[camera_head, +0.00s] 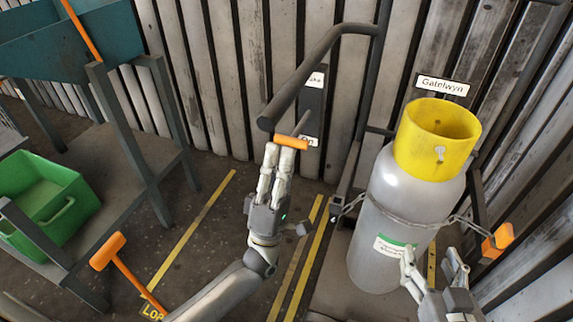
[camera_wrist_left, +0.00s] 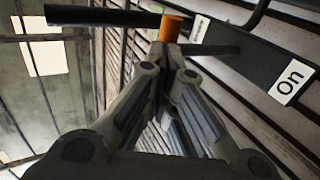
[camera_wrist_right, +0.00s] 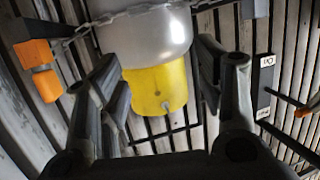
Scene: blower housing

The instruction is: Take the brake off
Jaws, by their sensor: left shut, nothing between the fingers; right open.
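The brake lever is a thin dark rod with an orange grip (camera_head: 291,142), standing out from a dark plate (camera_head: 312,105) on the cart frame. The grip also shows beyond the fingertips in the left wrist view (camera_wrist_left: 172,26). My right gripper (camera_head: 431,256) is open and empty before the gas cylinder.
The grey gas cylinder (camera_head: 372,240) with a yellow cap (camera_head: 437,140) stands chained, with an orange catch (camera_head: 497,242) at right. A thick dark push handle (camera_head: 310,75) passes above the lever. A workbench with a green crate (camera_head: 45,200) and an orange-handled tool (camera_head: 108,250) are left.

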